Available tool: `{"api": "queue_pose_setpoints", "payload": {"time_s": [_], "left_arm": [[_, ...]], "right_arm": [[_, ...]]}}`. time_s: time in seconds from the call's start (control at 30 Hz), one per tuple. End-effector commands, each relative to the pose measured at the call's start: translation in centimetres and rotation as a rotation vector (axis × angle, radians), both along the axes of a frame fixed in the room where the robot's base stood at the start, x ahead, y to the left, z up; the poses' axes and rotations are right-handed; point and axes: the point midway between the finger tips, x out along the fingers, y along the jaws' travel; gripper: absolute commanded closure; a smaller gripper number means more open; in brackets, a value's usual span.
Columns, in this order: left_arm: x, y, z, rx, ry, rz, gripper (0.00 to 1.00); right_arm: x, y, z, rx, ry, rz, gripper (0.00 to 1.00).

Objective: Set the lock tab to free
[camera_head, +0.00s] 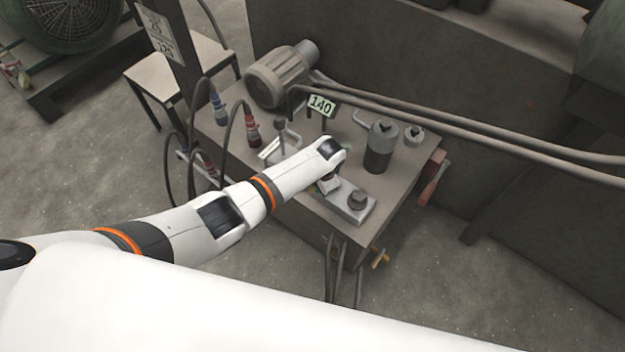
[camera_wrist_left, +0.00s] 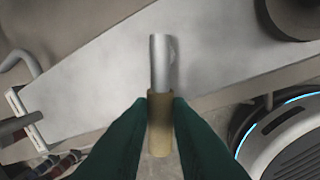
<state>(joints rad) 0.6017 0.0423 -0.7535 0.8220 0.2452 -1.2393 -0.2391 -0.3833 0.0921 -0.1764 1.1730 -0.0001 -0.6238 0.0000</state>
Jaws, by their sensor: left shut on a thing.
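In the left wrist view a small tab (camera_wrist_left: 160,62) shows as a pale metal rod with a tan sleeve (camera_wrist_left: 160,142) on its near end. It stands over a grey metal plate. The dark green fingers of my left gripper (camera_wrist_left: 160,108) are shut on the sleeve from both sides. I cannot tell whether this is the lock tab, and no marking for free is readable. In the head view my left arm reaches in from the left over the bench, and its wrist hides most of the tab and the fingers. My right gripper is not in view.
The bench (camera_head: 318,222) carries a grey motor (camera_head: 278,78), a "140" sign (camera_head: 321,105), a dark cylinder (camera_head: 380,150), and a block with a round knob (camera_head: 358,199). Thick hoses (camera_head: 470,129) run off right. Cables with blue and red connectors (camera_head: 252,132) stand at the left.

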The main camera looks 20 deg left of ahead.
Motion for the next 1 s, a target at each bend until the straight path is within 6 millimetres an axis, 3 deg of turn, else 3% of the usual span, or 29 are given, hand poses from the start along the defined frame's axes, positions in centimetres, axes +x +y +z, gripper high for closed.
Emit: {"api": "queue_pose_setpoints", "payload": {"time_s": [0.67,0.7,0.8,1.0], "left_arm": [[0.02,-0.78,0.04,-0.001,0.0,0.047,1.0],[0.02,-0.77,0.04,-0.001,0.0,0.047,0.76],[0.02,-0.75,0.03,-0.001,-0.001,0.047,0.6],[0.01,-0.72,0.02,-0.001,-0.001,0.047,0.6]], "right_arm": [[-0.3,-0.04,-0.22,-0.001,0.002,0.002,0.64],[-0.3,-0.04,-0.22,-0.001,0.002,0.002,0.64],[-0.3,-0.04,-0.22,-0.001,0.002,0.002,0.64],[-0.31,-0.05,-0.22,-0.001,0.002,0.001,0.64]]}}
